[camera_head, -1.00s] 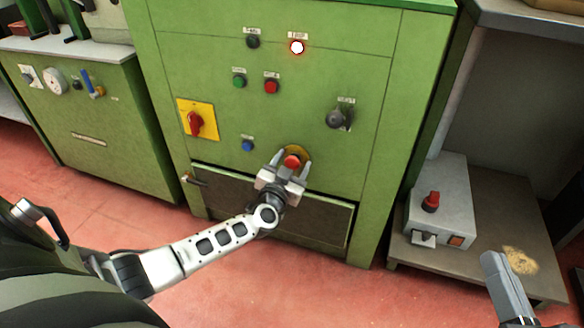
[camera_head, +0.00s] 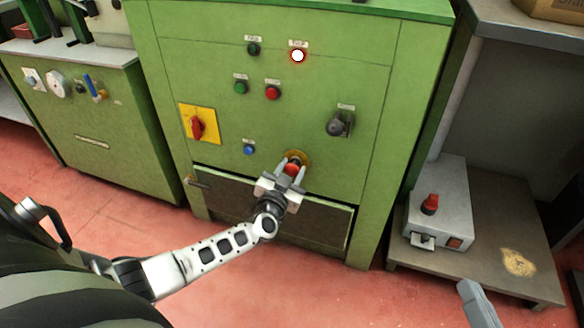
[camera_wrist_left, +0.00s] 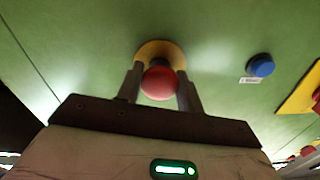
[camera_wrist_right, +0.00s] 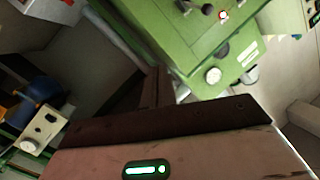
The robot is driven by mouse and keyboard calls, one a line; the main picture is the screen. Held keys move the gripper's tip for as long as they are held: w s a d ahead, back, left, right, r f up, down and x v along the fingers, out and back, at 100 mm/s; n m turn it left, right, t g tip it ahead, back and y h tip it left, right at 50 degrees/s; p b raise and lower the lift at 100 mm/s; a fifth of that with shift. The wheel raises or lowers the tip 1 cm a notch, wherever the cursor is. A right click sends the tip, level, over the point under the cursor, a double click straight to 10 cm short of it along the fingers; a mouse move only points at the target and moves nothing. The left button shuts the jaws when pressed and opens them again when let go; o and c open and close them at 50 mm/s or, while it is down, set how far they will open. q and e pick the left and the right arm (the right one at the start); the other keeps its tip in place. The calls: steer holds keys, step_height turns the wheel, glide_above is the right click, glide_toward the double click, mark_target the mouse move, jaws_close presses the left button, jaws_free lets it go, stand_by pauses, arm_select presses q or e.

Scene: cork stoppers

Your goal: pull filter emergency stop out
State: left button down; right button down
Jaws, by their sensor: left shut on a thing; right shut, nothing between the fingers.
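The filter emergency stop is a red mushroom button (camera_head: 292,169) on a yellow round plate, low on the front of the green cabinet (camera_head: 290,120). My left gripper (camera_head: 293,166) is at the button with a finger on each side of its red head. In the left wrist view the red head (camera_wrist_left: 159,83) sits between the two fingers (camera_wrist_left: 160,88), with the yellow plate (camera_wrist_left: 160,49) behind it. The gripper is shut on the button. My right gripper (camera_head: 470,288) shows only in part at the lower right, away from the cabinet. It is shut and empty.
The cabinet also carries a lit red-rimmed lamp (camera_head: 298,56), a red switch on a yellow plate (camera_head: 198,124), a blue button (camera_head: 249,149) and a dark knob (camera_head: 340,123). A grey box with a red knob (camera_head: 430,204) stands on a low bench at right.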

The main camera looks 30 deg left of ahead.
arm_select(q)
steer(key=c, duration=1.2)
jaws_free()
steer(key=shift+s+d+f, duration=0.1)
steer(key=shift+s+f, duration=0.05)
steer(key=o, duration=0.3)
arm_select(e)
steer(key=shift+s, duration=0.1)
steer(key=shift+r, duration=0.1)
arm_select(q)
steer(key=shift+s, duration=0.25)
steer(key=p+v, duration=0.6)
steer(key=v, duration=0.9)
steer(key=shift+s, duration=0.3)
arm_select(e)
steer(key=shift+s+d+f+n+g+h, duration=0.2)
steer(key=shift+d+f+n+g+h, duration=0.5)
steer(key=shift+d+f+n+h, duration=0.3)
steer(key=shift+a+r, duration=0.1)
steer(key=shift+a, duration=0.05)
